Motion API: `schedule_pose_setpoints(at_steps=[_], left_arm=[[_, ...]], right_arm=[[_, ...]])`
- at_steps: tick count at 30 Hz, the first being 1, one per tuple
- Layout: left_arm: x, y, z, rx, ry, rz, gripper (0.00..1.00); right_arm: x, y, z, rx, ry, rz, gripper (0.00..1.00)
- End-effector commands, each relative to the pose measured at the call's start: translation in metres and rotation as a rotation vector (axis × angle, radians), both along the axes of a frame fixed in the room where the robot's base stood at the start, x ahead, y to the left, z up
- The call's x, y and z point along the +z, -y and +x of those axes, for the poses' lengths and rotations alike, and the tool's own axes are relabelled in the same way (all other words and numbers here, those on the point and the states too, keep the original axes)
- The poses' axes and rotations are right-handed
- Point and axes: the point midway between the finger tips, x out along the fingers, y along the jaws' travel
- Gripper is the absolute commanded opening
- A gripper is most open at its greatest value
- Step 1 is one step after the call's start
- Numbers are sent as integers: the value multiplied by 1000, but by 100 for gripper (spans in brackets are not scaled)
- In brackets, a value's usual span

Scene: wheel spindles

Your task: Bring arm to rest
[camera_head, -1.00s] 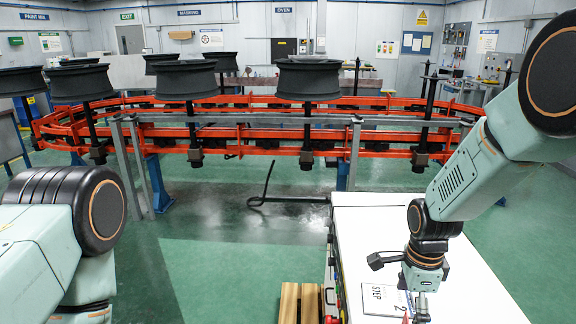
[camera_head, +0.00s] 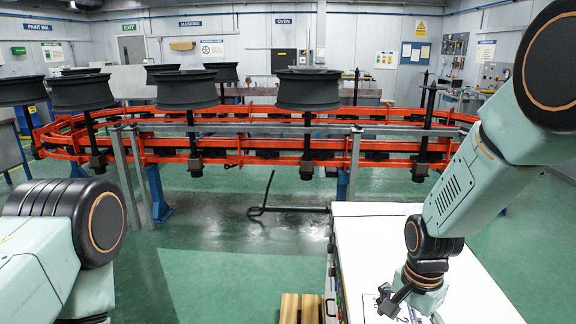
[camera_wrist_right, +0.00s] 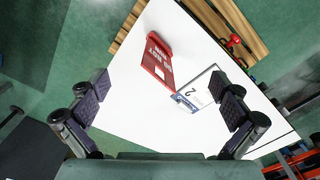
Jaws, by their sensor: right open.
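My right arm comes in from the right in the head view. Its gripper (camera_head: 408,312) is over the white tabletop, partly cut off by the bottom edge. My left arm (camera_head: 60,225) shows at the lower left of the head view, bent. Its gripper is out of view.
A white table (camera_head: 375,225) carries a red tag (camera_wrist_right: 157,60) and a white card (camera_wrist_right: 198,92) marked 2. Wooden slats (camera_head: 300,307) lie beside it. Behind, an orange conveyor rail (camera_head: 240,150) holds spindles with dark wheels (camera_head: 308,90).

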Motion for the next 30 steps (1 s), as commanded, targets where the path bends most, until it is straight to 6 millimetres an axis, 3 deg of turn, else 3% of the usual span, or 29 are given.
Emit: schedule_pose_setpoints(at_steps=[30], left_arm=[[-45,0,0,0,0,0,62]], right_arm=[[-24,-31,-39,709,-2,-2,100]])
